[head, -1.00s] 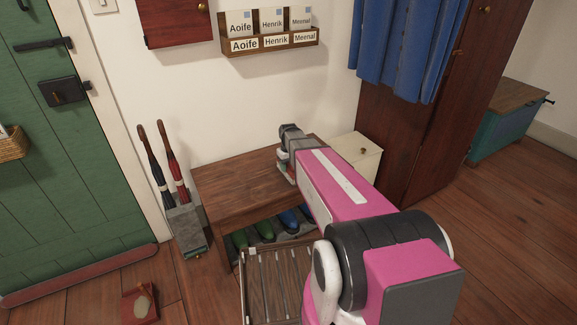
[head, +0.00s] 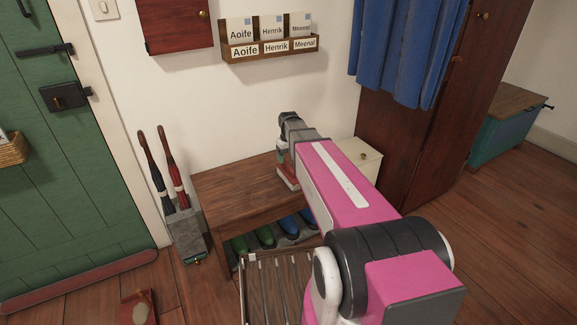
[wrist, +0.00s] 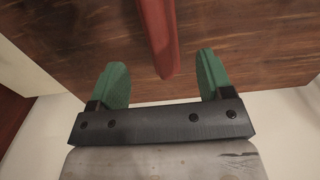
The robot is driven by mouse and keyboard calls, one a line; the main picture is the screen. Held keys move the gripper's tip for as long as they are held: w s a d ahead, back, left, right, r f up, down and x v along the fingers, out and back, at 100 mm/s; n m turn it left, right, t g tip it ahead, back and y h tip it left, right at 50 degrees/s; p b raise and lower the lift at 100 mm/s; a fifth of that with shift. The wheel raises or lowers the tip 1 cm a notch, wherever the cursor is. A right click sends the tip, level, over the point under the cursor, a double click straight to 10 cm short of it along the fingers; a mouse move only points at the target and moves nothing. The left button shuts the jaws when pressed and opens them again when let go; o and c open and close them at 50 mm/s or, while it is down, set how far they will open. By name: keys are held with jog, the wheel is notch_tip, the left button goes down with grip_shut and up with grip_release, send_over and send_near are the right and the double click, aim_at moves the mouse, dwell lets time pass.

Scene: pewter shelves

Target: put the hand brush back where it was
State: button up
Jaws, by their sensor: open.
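The hand brush (head: 288,178), red with a pale lower edge, is at the back right of the wooden bench top (head: 225,185). In the wrist view its red handle (wrist: 157,38) runs down from the top edge and ends between my green fingertips. My gripper (wrist: 162,80) is open, with a gap on both sides of the handle. In the head view my gripper (head: 281,158) is just above the brush, partly hidden by my pink arm. I cannot tell the exact height between fingers and handle.
A red dustpan (head: 139,309) lies on the floor at the lower left. An umbrella stand (head: 187,235) stands left of the bench, and shoes (head: 266,236) sit beneath it. A cream cabinet (head: 358,158) is to the right. A letter rack (head: 270,48) hangs above.

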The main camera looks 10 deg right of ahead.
notch_tip(320, 180, up, 4)
jog(key=shift+f, duration=0.1)
jog(key=s+f+m, duration=0.1)
jog(key=s+f, duration=0.2)
jog(key=s, duration=0.7)
jog(key=s+f+m, duration=0.2)
jog(key=s+f, duration=0.1)
jog(key=s, duration=0.8)
jog(key=shift+m, duration=0.3)
